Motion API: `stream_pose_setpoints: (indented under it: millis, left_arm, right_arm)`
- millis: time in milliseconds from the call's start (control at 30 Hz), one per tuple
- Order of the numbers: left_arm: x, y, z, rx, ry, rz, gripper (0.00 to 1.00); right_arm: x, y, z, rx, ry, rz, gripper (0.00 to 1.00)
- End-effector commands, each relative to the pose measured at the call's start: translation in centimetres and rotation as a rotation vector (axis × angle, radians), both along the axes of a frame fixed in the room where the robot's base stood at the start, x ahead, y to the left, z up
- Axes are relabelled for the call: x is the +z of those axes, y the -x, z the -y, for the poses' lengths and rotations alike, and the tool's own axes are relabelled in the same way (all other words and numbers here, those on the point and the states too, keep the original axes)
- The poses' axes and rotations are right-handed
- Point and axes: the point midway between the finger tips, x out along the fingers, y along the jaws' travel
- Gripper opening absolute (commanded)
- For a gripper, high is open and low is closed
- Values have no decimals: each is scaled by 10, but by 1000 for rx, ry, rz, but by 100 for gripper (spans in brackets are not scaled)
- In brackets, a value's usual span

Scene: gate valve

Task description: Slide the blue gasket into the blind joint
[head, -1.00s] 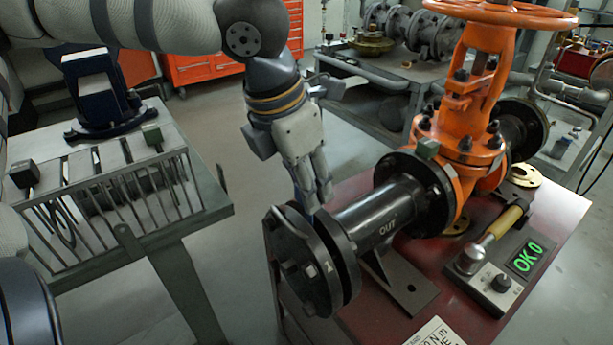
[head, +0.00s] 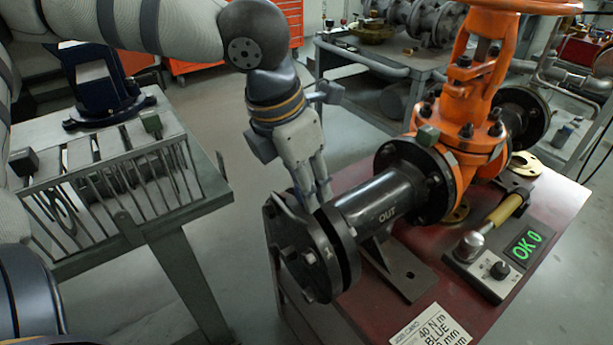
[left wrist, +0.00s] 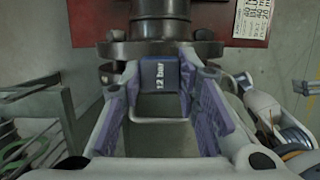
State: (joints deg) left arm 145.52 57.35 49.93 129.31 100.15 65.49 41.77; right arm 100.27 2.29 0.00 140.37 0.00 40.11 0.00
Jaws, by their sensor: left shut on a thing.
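The blind joint is the pair of black flanges at the near end of the black pipe (head: 372,208) marked OUT: a blind flange (head: 299,262) and a pipe flange (head: 345,262), with a narrow gap between them. My left gripper (head: 322,202) points down at the top of this gap. In the left wrist view its fingers (left wrist: 160,82) are shut on a blue tab (left wrist: 160,74) marked "12 bar", with a wire loop below. The tab is close to the flange edge. The gasket ring is not visible; I cannot tell how deep it sits.
The orange valve (head: 468,125) stands on the red bench (head: 405,325). A slotted rack table (head: 185,215) stands at left. Floor is clear between.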

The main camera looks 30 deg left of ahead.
Motion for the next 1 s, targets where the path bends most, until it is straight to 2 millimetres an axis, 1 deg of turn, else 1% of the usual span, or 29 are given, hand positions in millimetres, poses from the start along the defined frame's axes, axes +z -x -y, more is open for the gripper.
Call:
stream_pose_setpoints:
  millis: [167, 200, 300, 567, 667, 767, 900, 1000]
  left_arm:
    - [-4, 0, 0, -1, 0, 1, 0]
    - [-4, 0, 0, -1, 0, 1, 34]
    - [-4, 0, 0, -1, 0, 1, 53]
    - [-4, 0, 0, -1, 0, 1, 53]
    - [4, 1, -1, 0, 1, 4, 53]
    - [26, 6, -3, 0, 2, 8, 53]
    - [65, 16, -7, 1, 2, 9, 53]
    - [87, 23, -10, 0, 3, 6, 53]
  right_arm:
    - [0, 0, 0, 0, 0, 0, 100]
    - [0, 0, 0, 0, 0, 0, 100]
    - [0, 0, 0, 0, 0, 0, 100]
    - [0, 0, 0, 0, 0, 0, 100]
    - [0, 0, 0, 0, 0, 0, 100]
    - [0, 0, 0, 0, 0, 0, 100]
    - [0, 0, 0, 0, 0, 0, 100]
    - [0, 0, 0, 0, 0, 0, 100]
